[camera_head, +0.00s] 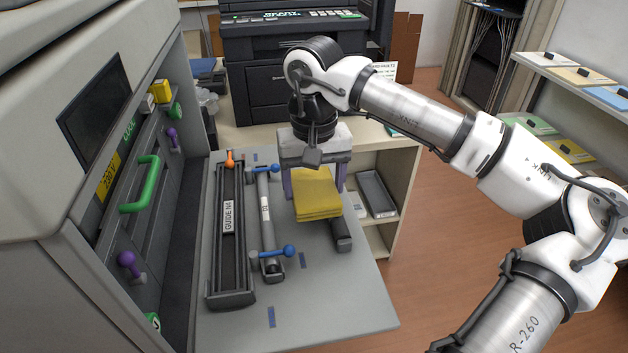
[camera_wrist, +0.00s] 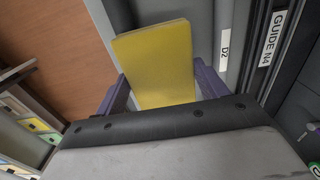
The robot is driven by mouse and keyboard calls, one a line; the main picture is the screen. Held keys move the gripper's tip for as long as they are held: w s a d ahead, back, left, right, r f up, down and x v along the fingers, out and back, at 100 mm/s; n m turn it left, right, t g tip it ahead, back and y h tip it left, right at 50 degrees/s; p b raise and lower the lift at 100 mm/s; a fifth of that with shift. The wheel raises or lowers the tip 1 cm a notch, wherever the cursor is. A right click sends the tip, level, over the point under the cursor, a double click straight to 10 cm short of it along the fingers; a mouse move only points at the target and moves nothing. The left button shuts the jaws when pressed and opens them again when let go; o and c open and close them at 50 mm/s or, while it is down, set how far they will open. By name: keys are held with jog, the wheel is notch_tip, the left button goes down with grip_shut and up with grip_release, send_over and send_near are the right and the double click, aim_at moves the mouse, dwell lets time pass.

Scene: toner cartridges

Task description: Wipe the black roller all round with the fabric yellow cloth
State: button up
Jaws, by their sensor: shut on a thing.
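The yellow cloth (camera_head: 317,196) is a folded pad between the purple fingers of my gripper (camera_head: 315,190), which is shut on it. In the wrist view the cloth (camera_wrist: 158,65) stands out beyond the fingers of my gripper (camera_wrist: 163,88). The black roller (camera_head: 342,236) lies on the grey shelf, at the right. Its near end shows just below the cloth; the rest is hidden by cloth and gripper. I cannot tell whether the cloth touches it.
Left of the cloth are a grey bar with blue knobs (camera_head: 266,225) and a dark tray labelled GUIDE N4 (camera_head: 230,240). The machine's front with a green handle (camera_head: 140,185) stands at the left. The front of the grey shelf (camera_head: 330,305) is mostly clear.

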aim_at(334, 185)
jog(key=shift+f, duration=0.15)
jog(key=shift+d, duration=0.1)
jog(key=shift+w+d, duration=0.1)
jog(key=shift+d, duration=0.35)
jog(key=shift+d, duration=0.15)
jog(key=shift+w+d+b, duration=0.1)
jog(key=shift+d+b, duration=0.2)
jog(key=shift+d, duration=0.1)
jog(key=shift+d, duration=0.1)
jog(key=shift+w+d, duration=0.1)
jog(key=shift+d, duration=0.3)
jog(key=shift+d, duration=0.2)
jog(key=shift+w+d, duration=0.1)
jog(key=shift+d, duration=0.25)
